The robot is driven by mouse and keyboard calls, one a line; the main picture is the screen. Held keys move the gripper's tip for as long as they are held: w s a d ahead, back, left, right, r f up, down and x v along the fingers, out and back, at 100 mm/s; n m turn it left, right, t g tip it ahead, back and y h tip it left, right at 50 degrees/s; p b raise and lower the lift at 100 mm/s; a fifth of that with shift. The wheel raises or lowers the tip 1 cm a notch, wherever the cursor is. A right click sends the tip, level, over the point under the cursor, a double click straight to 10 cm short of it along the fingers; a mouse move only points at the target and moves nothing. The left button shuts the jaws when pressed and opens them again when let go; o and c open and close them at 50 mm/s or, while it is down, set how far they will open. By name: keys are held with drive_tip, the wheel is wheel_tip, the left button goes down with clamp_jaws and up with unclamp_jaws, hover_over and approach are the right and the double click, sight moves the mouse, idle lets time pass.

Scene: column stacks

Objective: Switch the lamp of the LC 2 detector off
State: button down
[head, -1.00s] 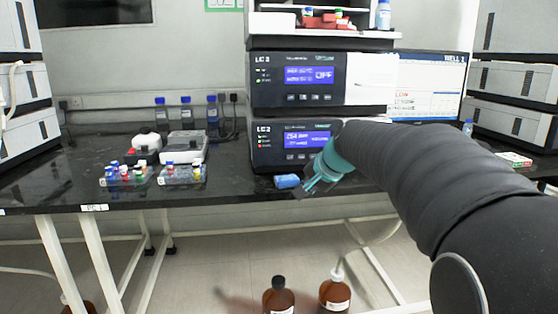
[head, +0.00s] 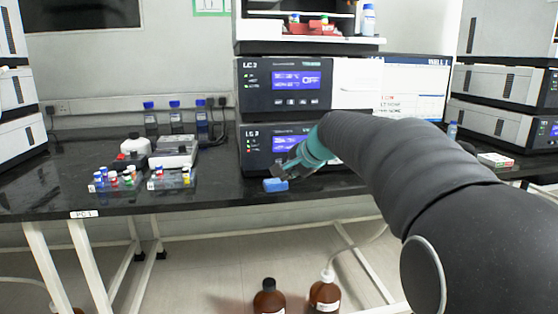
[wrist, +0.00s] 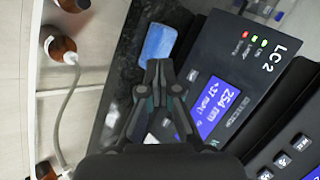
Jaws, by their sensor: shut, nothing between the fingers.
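The LC 2 detector (head: 252,150) is the lower black-fronted unit of the middle stack on the bench. In the wrist view its front panel (wrist: 235,65) carries the label LC 2, a lit blue display (wrist: 215,105) reading about 254 nm, and one red and two green indicator lights (wrist: 255,40). One of its buttons (wrist: 193,75) shows beside the display; my gripper hides the others. My gripper (wrist: 158,68) is shut and empty, in front of the panel's lower part. In the head view my gripper (head: 284,169) covers part of the panel. I cannot tell whether it touches.
A similar unit (head: 285,85) above has a display reading OFF. Vial racks (head: 115,180) stand left. Brown bottles (head: 268,298) stand on the floor.

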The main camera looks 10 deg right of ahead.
sight(279, 161)
drive_tip(key=shift+w+p, duration=1.45)
drive_tip(key=shift+w, duration=1.9)
drive_tip(key=shift+w, duration=0.4)
drive_tip(key=shift+w+p, duration=0.3)
drive_tip(key=shift+w, duration=0.1)
drive_tip(key=shift+s, duration=0.15)
drive_tip(key=shift+s+b, duration=0.45)
drive_tip(key=shift+s, duration=0.25)
